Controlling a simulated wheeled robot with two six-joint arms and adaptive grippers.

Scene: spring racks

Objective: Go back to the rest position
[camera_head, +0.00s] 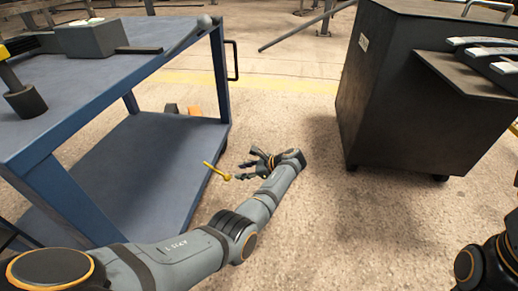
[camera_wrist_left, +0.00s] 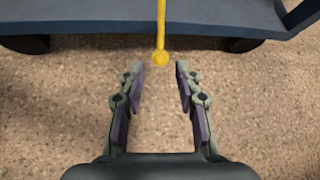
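My left arm reaches in from the lower left, past the front of the blue cart (camera_head: 140,165). My left gripper (camera_head: 246,168) is over the floor beside the cart's lower shelf. In the left wrist view its two fingers (camera_wrist_left: 160,72) are apart with nothing held between them. A yellow rod with a ball end (camera_head: 217,171) is just beyond the fingertips; it also shows in the left wrist view (camera_wrist_left: 161,40), with the ball near the gap between the tips. I cannot tell whether it touches a finger. Only part of my right arm shows at the lower right; its gripper is out of view.
A grey box (camera_head: 92,39) and a dark cylindrical piece (camera_head: 25,102) stand on the cart's top. A dark wheeled cabinet (camera_head: 410,100) with pale curved pieces (camera_head: 484,46) is on the right. The concrete floor (camera_head: 290,110) between cart and cabinet is clear.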

